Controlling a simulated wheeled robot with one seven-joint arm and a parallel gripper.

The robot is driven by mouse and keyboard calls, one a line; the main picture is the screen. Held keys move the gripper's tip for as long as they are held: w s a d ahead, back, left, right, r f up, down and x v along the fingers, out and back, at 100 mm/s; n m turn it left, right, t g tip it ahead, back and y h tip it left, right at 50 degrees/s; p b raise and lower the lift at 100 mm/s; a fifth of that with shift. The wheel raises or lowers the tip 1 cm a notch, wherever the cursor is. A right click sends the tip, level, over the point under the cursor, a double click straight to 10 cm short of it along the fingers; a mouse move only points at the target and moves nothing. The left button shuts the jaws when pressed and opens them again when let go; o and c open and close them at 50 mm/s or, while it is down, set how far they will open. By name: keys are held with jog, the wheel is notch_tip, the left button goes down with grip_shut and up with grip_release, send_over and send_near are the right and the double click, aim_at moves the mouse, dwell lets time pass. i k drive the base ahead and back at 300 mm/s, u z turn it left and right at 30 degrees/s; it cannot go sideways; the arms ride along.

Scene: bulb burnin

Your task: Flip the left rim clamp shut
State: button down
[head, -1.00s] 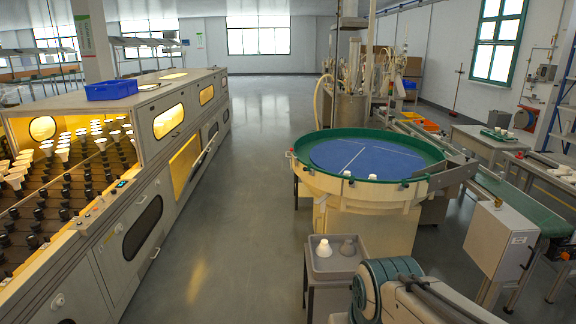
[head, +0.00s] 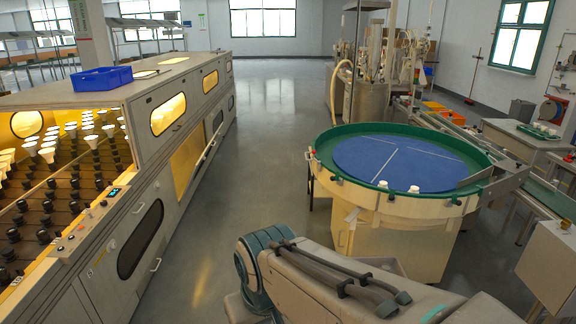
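The round turntable has a green rim (head: 345,187) around a blue disc (head: 395,158) and stands right of centre. Small fittings sit on its rim: a red and white one (head: 311,153) at the left, a dark one (head: 337,180) at the front left and another dark one (head: 456,199) at the front right. They are too small to tell which is the left rim clamp or whether it is open or shut. My arm crosses the bottom of the view, in front of the turntable's base. My gripper is not in view.
Two white bulbs (head: 414,189) sit at the turntable's front edge. A long cabinet (head: 110,240) with lit bulb racks and a blue crate (head: 101,79) on top runs along the left. A grey box (head: 550,265) stands at the right. The aisle floor (head: 265,150) is clear.

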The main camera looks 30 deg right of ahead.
aim_at(336, 178)
jog(key=z, duration=0.45)
jog(key=i, duration=0.85)
jog(key=z, duration=1.25)
jog(key=i, duration=0.4)
jog(key=z, duration=0.45)
